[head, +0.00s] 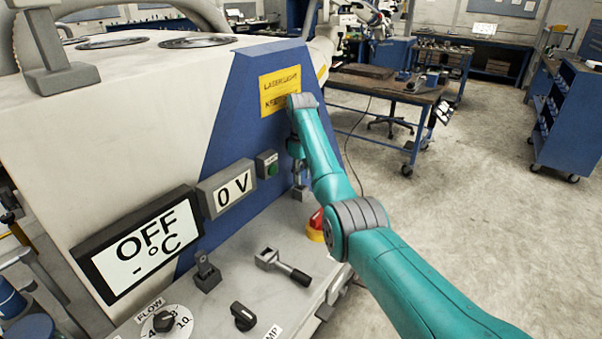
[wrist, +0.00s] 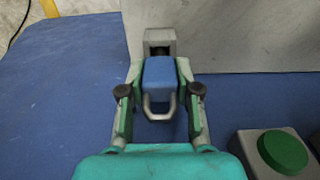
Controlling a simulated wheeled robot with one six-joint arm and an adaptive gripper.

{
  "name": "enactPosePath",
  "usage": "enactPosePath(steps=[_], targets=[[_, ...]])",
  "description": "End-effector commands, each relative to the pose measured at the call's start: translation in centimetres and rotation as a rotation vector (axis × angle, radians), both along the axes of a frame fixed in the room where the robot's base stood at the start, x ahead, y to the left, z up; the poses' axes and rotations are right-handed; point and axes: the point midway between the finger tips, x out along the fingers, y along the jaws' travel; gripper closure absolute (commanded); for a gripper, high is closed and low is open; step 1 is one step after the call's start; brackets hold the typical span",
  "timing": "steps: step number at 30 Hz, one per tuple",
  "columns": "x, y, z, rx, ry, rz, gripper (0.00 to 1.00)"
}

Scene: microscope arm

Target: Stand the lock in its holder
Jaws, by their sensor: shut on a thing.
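A blue padlock (wrist: 160,85) with a bare metal shackle is between the green finger pads of my gripper (wrist: 160,97) in the wrist view. The shackle faces the camera and the body points away from it. My gripper is shut on the lock. A grey block with a dark opening (wrist: 160,36), which looks like the holder, is straight beyond the lock. The lock overlaps it in the picture, so I cannot tell whether they touch. In the head view my gripper (head: 298,176) points down near the blue panel, above a small grey block (head: 300,193); the lock is not clear there.
A green button (wrist: 284,151) is right of my gripper in the wrist view. In the head view a red stop button (head: 317,222) is close by on the grey ledge. A clamp with a dark handle (head: 283,266) and a dark post (head: 206,274) are nearer.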

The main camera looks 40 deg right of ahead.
Motion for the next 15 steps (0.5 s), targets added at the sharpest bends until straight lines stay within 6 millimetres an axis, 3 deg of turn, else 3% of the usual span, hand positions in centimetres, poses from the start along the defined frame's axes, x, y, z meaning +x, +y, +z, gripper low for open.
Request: enactPosePath(steps=[15], targets=[[0.0,0.0,-1.06,0.0,0.0,0.0,1.0]])
